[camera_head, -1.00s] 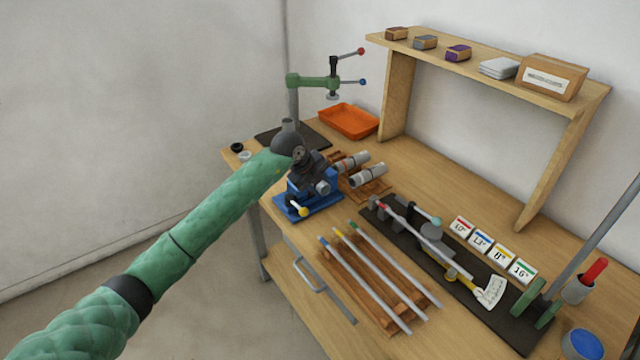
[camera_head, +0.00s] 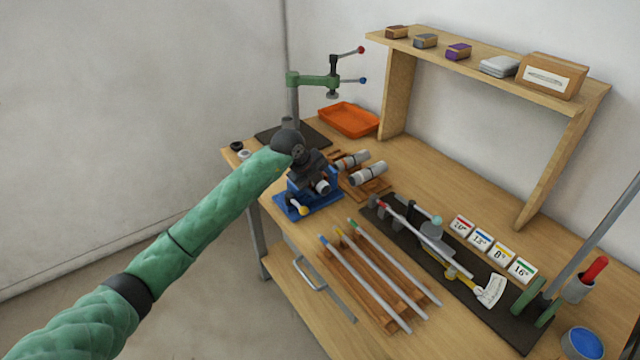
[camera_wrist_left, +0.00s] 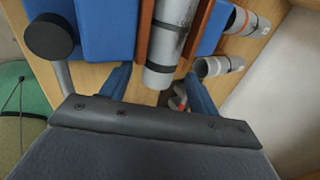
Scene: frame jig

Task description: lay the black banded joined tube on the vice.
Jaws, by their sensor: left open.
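The blue vice (camera_head: 312,205) stands at the left end of the bench. A silver joined tube (camera_head: 321,187) lies in it, under my left gripper (camera_head: 309,168). In the left wrist view this tube (camera_wrist_left: 172,40) rests lengthwise between brown jaw faces (camera_wrist_left: 145,30), with blue vice body on both sides. The far end of the tube is cut off by the picture. My right gripper is out of view.
Two more joined tubes lie on a wooden cradle (camera_head: 372,192) right behind the vice, one with an orange band (camera_head: 352,160). An orange tray (camera_head: 348,119) and a green-armed press (camera_head: 312,79) stand behind. Thin rods lie on a rack (camera_head: 385,300) in front.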

